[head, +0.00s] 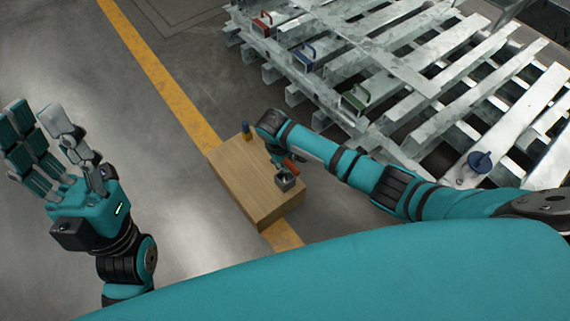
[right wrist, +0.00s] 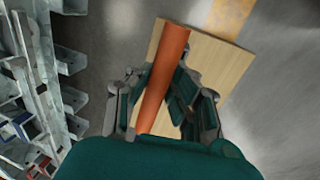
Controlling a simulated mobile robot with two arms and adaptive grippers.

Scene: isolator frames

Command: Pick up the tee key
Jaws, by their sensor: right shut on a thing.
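The tee key's orange bar (right wrist: 163,82) runs lengthwise between the fingers of my right gripper (right wrist: 165,100) in the right wrist view. The fingers are closed around it. In the head view a short orange-red end of the tee key (head: 291,166) shows beside my right gripper (head: 276,156), over the wooden block. The rest of the key is hidden by the hand, and I cannot tell whether its lower end touches anything. My left gripper (head: 68,165) is open and empty at the left, fingers spread, far from the key.
Metal slatted frames (head: 430,60) with red, blue and green handled parts fill the upper right. Floor with a yellow line (head: 150,65) is clear at the left.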

